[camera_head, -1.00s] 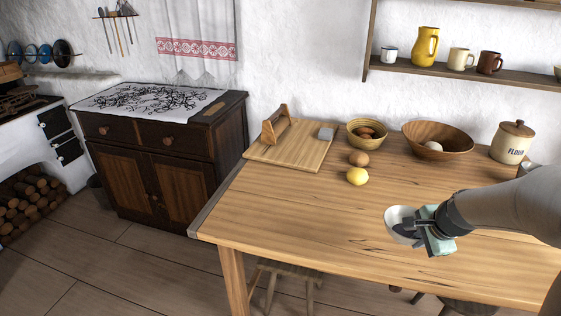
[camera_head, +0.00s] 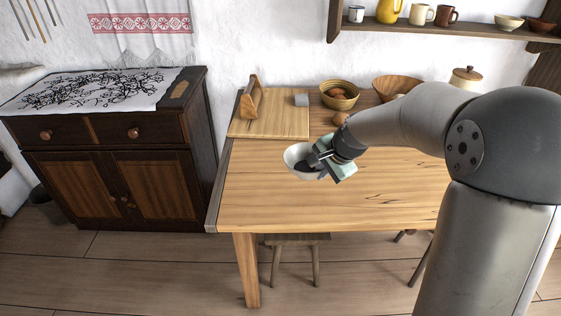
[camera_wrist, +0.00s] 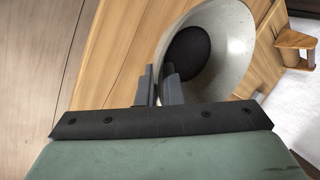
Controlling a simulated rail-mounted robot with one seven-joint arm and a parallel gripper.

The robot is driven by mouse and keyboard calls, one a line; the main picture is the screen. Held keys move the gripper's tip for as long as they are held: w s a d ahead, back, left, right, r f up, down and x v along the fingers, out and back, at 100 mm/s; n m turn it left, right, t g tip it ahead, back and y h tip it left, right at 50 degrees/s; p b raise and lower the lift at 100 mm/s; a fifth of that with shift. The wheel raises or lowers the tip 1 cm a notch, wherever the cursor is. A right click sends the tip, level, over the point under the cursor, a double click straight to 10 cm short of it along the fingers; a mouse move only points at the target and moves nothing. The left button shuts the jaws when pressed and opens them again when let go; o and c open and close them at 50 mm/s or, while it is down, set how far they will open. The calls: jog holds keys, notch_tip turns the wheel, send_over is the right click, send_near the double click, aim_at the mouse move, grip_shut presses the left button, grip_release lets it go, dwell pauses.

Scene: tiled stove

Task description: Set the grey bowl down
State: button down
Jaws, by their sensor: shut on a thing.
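My gripper (camera_head: 316,160) is shut on the rim of the pale grey bowl (camera_head: 293,153), at the bowl's right side in the head view. The bowl is over the left part of the wooden table (camera_head: 265,200), in front of the cutting board. I cannot tell whether its base touches the tabletop. In the wrist view, the two dark fingers (camera_wrist: 167,84) pinch the rim of the bowl (camera_wrist: 236,40). A dark round patch shows inside the bowl. Part of the bowl is hidden by my gripper.
Behind are a yellowish bowl (camera_head: 340,104) with brown things, a wooden bowl (camera_head: 396,82) and a lidded jar (camera_head: 465,75). The table's front left is clear.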

aim_at(302, 169)
jog(key=w+a+f, duration=0.2)
jog(key=w+a, duration=0.1)
jog(key=w+a+p, duration=0.1)
jog(key=shift+w+a+f, duration=0.25)
jog(key=shift+a+f, duration=0.1)
jog(key=shift+f, duration=0.05)
jog(key=x, duration=0.4)
jog(key=a+x, duration=0.1)
jog(key=x, duration=0.1)
jog(key=shift+w+a+r, duration=0.15)
jog(key=shift+w, duration=0.25)
jog(key=shift+p+x, duration=0.3)
jog(key=shift+x, duration=0.5)
jog(key=shift+a+f, duration=0.1)
jog(key=shift+f, duration=1.3)
jog(key=shift+f, duration=0.2)
jog(key=c, duration=1.6)
grip_release()
jog(key=shift+r, duration=0.15)
